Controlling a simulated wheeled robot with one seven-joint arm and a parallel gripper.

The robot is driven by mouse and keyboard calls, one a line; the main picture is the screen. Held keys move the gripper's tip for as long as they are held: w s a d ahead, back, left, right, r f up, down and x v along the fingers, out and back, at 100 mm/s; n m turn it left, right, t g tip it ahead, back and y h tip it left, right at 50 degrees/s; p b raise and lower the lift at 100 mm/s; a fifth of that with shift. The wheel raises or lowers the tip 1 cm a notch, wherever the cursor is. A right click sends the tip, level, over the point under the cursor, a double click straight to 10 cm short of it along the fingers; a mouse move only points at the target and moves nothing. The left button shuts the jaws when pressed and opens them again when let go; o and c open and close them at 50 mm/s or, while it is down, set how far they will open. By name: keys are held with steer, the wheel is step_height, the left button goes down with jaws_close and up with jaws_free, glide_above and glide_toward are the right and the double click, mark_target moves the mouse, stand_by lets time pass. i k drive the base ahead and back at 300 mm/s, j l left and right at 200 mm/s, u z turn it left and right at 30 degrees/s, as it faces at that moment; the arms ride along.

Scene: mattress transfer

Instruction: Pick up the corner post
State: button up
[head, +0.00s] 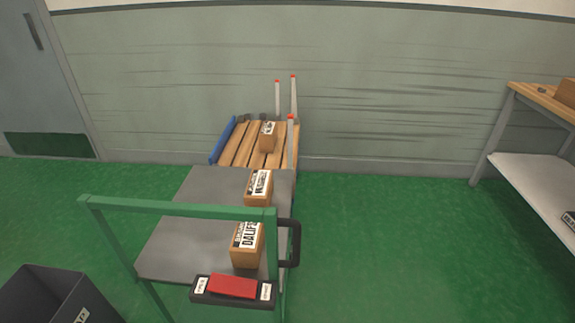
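Three slim upright grey posts with red tips show in the head view at the slatted wooden platform (235,145) by the wall. One corner post (277,98) is at its back, another corner post (294,97) is at the back right, and a third corner post (290,140) is nearer on the right side. I cannot tell which one the task means. A blue rail (223,140) runs along the platform's left side. My gripper is not in view.
A grey flat deck (170,250) with a green handle frame (180,206) stands in front, carrying cardboard boxes (258,187). A dark bin (45,300) is at lower left. A workbench (530,180) is at right. Green floor (390,240) between is clear.

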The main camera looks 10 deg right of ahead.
mark_target(290, 117)
steer(key=i+u, duration=0.1)
steer(key=i, duration=0.45)
steer(key=i+l+u, duration=0.1)
steer(key=u, duration=0.25)
steer(key=l+u, duration=0.4)
steer(key=i+l+u, duration=0.1)
steer(key=l, duration=0.4)
steer(key=i+l+u, duration=0.15)
steer(key=l, duration=0.4)
steer(key=i+l+u, duration=0.1)
steer(key=l, duration=0.45)
steer(key=i+l+u, duration=0.15)
steer(key=l, duration=0.4)
steer(key=i+l, duration=0.1)
steer(key=l, duration=0.35)
steer(key=i+l, duration=0.1)
steer(key=l, duration=0.35)
steer(key=i+l, duration=0.1)
steer(key=l, duration=0.35)
